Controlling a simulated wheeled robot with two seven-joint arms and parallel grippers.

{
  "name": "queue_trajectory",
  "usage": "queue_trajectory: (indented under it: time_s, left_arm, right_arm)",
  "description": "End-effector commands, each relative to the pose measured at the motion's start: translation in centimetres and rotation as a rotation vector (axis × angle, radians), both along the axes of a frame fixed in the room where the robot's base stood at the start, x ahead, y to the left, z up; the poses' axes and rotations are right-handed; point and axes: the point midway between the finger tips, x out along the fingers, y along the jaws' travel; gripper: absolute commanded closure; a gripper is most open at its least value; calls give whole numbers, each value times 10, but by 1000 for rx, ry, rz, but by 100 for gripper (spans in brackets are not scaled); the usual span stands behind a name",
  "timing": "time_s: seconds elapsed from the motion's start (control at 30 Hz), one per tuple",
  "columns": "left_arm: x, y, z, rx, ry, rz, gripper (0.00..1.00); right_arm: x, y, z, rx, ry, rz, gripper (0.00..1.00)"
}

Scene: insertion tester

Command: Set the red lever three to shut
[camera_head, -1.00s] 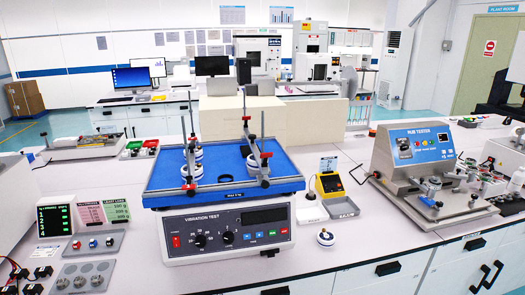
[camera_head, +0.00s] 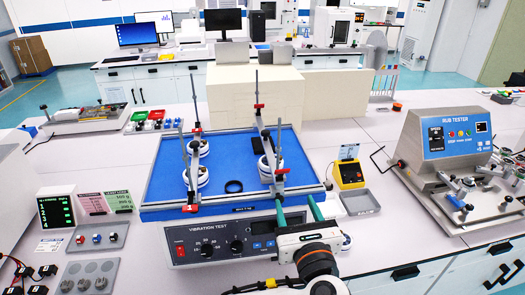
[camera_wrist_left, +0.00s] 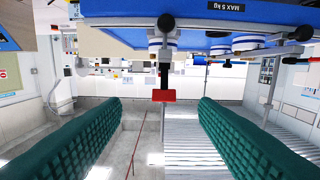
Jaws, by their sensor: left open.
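The vibration tester (camera_head: 235,243) has a blue platform (camera_head: 235,203) with several upright posts carrying clamps with red levers. One red lever (camera_head: 190,208) is at the front left, one (camera_head: 195,134) behind it, and one (camera_head: 258,106) at the back right. My left gripper (camera_head: 297,204) is open and empty at the platform's front right edge, its green fingers pointing toward the front right post. In the left wrist view a red lever (camera_wrist_left: 164,95) shows between the spread fingers, apart from both. I cannot tell how the levers are numbered. My right gripper is out of view.
Round white weights (camera_head: 197,178) and a black ring (camera_head: 233,186) are on the platform. A yellow device (camera_head: 349,174) and a grey tray (camera_head: 359,202) stand to its right, then the rub tester (camera_head: 450,150). A small display (camera_head: 57,211) stands at the left.

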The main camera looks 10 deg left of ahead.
Motion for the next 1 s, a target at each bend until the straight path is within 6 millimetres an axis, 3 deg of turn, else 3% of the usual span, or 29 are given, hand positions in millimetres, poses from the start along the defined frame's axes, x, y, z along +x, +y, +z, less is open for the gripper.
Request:
queue_trajectory:
  time_s: [0.03, 0.17, 0.43, 0.7, 1.0]
  left_arm:
    - [-5, 0, 11, 19, -14, 1, 45]
    - [0, 3, 16, 38, -18, 7, 45]
    - [47, 20, 18, 40, -16, 11, 45]
    - [92, 33, 16, 36, -16, 8, 45]
    - [107, 38, 12, 33, -14, 6, 45]
  right_arm:
    - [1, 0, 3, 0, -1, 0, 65]
    - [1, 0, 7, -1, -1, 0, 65]
    - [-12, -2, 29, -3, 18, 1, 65]
    - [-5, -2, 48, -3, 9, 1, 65]
    - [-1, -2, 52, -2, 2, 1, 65]
